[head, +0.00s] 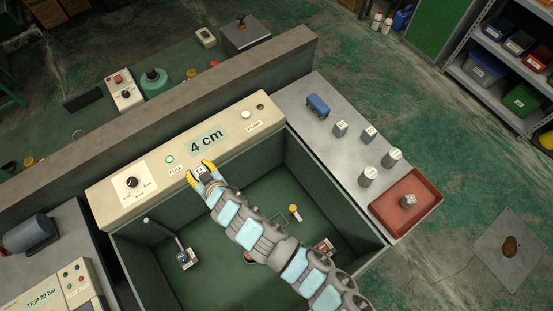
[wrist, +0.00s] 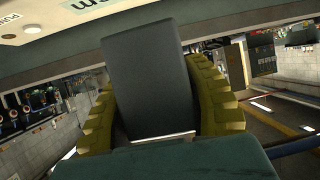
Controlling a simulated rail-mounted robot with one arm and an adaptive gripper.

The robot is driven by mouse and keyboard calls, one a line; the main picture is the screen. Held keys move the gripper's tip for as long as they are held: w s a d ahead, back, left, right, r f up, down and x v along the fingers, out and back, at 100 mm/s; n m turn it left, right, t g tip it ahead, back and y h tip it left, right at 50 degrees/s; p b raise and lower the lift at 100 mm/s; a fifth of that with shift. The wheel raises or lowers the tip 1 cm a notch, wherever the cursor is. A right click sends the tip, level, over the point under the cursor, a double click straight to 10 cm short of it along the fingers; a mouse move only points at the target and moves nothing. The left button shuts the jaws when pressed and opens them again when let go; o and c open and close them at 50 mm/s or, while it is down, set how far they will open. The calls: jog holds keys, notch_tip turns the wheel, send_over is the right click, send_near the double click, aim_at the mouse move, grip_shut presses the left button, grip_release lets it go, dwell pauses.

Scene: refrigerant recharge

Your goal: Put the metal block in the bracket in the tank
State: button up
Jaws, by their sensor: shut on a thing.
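My gripper (head: 206,171) has yellow fingers and is shut at the tank's back edge, by the panel reading "4 cm". In the wrist view, a dark grey metal block (wrist: 150,70) stands between the ridged yellow fingers. In the head view the block is mostly hidden by the fingers. The tank (head: 135,258) is an open, deep green-walled box below my arm. A small upright fitting with a rod (head: 184,257) stands on its floor at left. Another small fitting (head: 324,246) is at right, partly behind my arm. I cannot tell which is the bracket.
The grey side table (head: 335,160) carries a blue object (head: 317,106), several small labelled weights and a red tray (head: 430,190) with a metal piece. The panel (head: 130,210) has a knob and a lit green button. A yellow-topped post (head: 294,209) stands in the tank.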

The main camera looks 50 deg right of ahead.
jog(key=d+f+m+g+h+b, duration=0.15)
jog(key=d+f+b, duration=0.35)
jog(key=d+f, duration=0.6)
jog(key=d+f+m+t+h+b, duration=0.15)
jog(key=d+f+b, duration=0.25)
jog(key=d+f, duration=0.75)
jog(key=s+d+f+b, duration=0.2)
jog(key=s+f+b, duration=0.2)
jog(key=f, duration=0.4)
jog(key=s+d+f+b, duration=0.3)
jog(key=s+f, duration=0.3)
jog(key=f, duration=0.2)
jog(key=shift+s+d+f+g+b, duration=0.15)
jog(key=shift+f+g+b, duration=0.15)
jog(key=shift+g+b, duration=0.15)
jog(key=shift+a+f+b, duration=0.45)
jog(key=shift+f+b, duration=0.05)
jog(key=shift+f, duration=0.35)
jog(key=shift+a+f, duration=0.1)
jog(key=shift+f, duration=0.1)
jog(key=shift+a+f+n+b, duration=0.25)
jog(key=shift+f+n+b, duration=0.05)
jog(key=shift+b, duration=0.15)
